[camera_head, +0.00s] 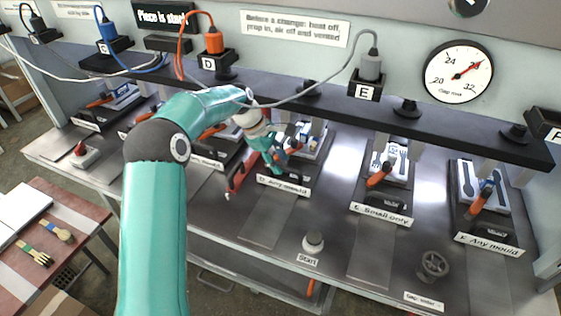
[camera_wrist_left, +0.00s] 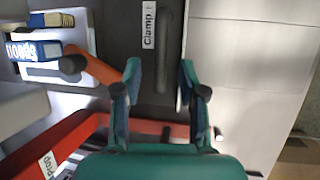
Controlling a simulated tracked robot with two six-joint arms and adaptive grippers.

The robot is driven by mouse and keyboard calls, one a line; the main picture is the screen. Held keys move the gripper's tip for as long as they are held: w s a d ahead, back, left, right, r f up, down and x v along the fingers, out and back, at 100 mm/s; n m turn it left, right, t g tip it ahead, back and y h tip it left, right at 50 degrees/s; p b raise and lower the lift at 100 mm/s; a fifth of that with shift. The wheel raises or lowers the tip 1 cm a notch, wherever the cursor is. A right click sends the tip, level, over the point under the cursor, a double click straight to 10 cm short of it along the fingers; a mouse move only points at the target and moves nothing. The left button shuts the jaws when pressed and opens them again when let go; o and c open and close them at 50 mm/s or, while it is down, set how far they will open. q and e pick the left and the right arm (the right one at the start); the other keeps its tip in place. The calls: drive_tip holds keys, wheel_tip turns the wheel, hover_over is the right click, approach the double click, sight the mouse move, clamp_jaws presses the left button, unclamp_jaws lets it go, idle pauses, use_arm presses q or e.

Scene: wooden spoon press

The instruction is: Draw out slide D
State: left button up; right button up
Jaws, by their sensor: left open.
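Slide D is the dark plate behind the label "D. Any mould" (camera_head: 283,186) on the press bench. My left gripper (camera_head: 275,163) reaches over it from the left and hides part of it. In the left wrist view the open fingers (camera_wrist_left: 159,85) stand on either side of a dark bar handle (camera_wrist_left: 166,45) on the slide, with a gap on both sides. A "Clamp" label (camera_wrist_left: 149,25) lies beside the handle. An orange clamp lever (camera_wrist_left: 98,66) comes close to one finger. My right gripper is not in view.
A red prop (camera_head: 238,173) stands left of slide D; it runs close to the gripper in the wrist view (camera_wrist_left: 75,140). The small-only slide (camera_head: 385,204) and slide F (camera_head: 485,228) are to the right. The start button (camera_head: 313,242) is in front. Bare bench lies before slide D.

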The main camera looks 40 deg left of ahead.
use_arm(q)
drive_tip(key=shift+w+d+f, duration=0.15)
drive_tip(key=shift+d+f, duration=0.1)
drive_tip(key=shift+f, duration=0.35)
clamp_jaws()
drive_tip(key=shift+d, duration=0.1)
